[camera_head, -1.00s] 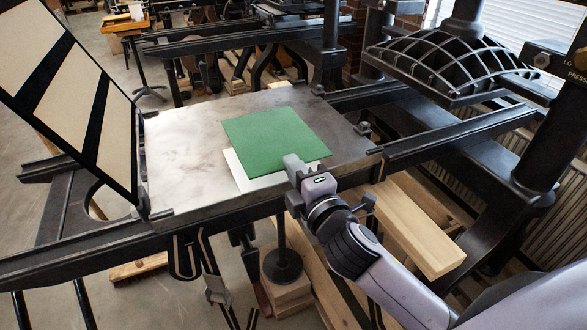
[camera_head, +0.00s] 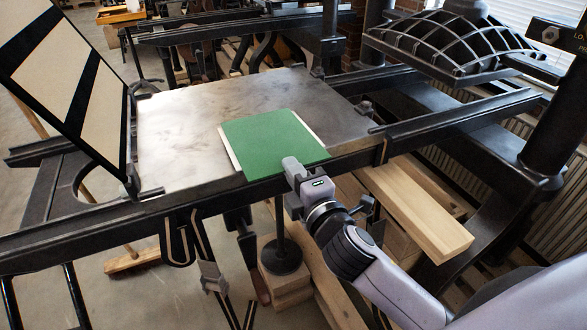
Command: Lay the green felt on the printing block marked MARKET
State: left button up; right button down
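The green felt (camera_head: 272,142) is a flat square over the front part of the press's grey metal bed (camera_head: 185,130). A pale flat thing (camera_head: 229,150) shows as thin strips past the felt's left and right edges; the felt hides the rest. I see no MARKET marking, so I cannot tell whether this is the block. My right gripper (camera_head: 291,168) is at the felt's front edge, with its fingers closed on that edge. Whether the felt rests fully on the pale thing is hard to tell. My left gripper is not in view.
A raised frame with pale panels (camera_head: 56,85) stands at the bed's left end. Dark rails (camera_head: 455,118) run right, under a ribbed black platen (camera_head: 450,45). Wooden beams (camera_head: 415,208) lie below right. The bed's left and back parts are clear.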

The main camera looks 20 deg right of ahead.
dwell(0.3)
jog(key=c, duration=1.1)
grip_release()
jog(key=s, duration=0.6)
jog(key=shift+d+f, duration=0.1)
